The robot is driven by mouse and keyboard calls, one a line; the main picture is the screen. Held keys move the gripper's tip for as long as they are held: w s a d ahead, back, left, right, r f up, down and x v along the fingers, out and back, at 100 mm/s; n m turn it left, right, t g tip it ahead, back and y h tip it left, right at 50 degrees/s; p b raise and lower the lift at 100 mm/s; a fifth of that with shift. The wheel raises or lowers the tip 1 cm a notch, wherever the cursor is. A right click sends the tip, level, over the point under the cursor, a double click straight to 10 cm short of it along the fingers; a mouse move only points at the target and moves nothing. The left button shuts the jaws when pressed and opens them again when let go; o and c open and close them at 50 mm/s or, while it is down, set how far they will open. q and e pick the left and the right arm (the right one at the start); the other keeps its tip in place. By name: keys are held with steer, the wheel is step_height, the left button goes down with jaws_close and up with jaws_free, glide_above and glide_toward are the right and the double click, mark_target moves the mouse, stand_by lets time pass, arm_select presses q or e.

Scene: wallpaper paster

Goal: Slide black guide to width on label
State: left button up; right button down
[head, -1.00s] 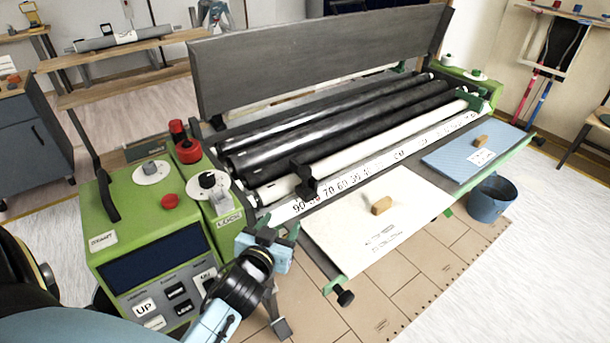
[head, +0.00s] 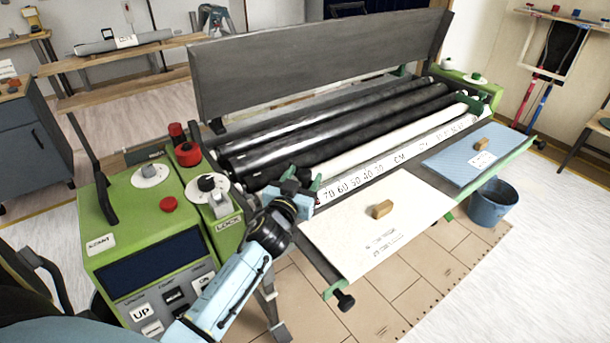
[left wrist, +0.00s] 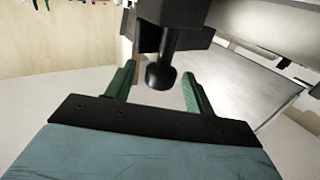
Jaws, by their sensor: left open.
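My left gripper (head: 305,177) is at the left end of the white scale label (head: 385,166), which carries numbers and "CM" along the front of the rollers. The black guide (left wrist: 180,12) shows in the left wrist view as a dark block with a round-ended knob (left wrist: 161,76). The green fingers are open, one on each side of the knob, with gaps visible. In the head view the gripper mostly hides the guide and the label's left-end numbers. My right gripper is not in view.
A white sheet (head: 345,245) with a wooden block (head: 382,209) lies in front of the rollers, and a blue sheet (head: 455,165) lies further right. The green control box (head: 130,205) stands left of my left forearm. A blue bucket (head: 491,203) stands on the floor at right.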

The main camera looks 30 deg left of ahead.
arm_select(q)
steer(key=shift+w+a, duration=0.15)
steer(key=shift+w, duration=0.65)
steer(key=shift+c, duration=0.3)
jaws_close()
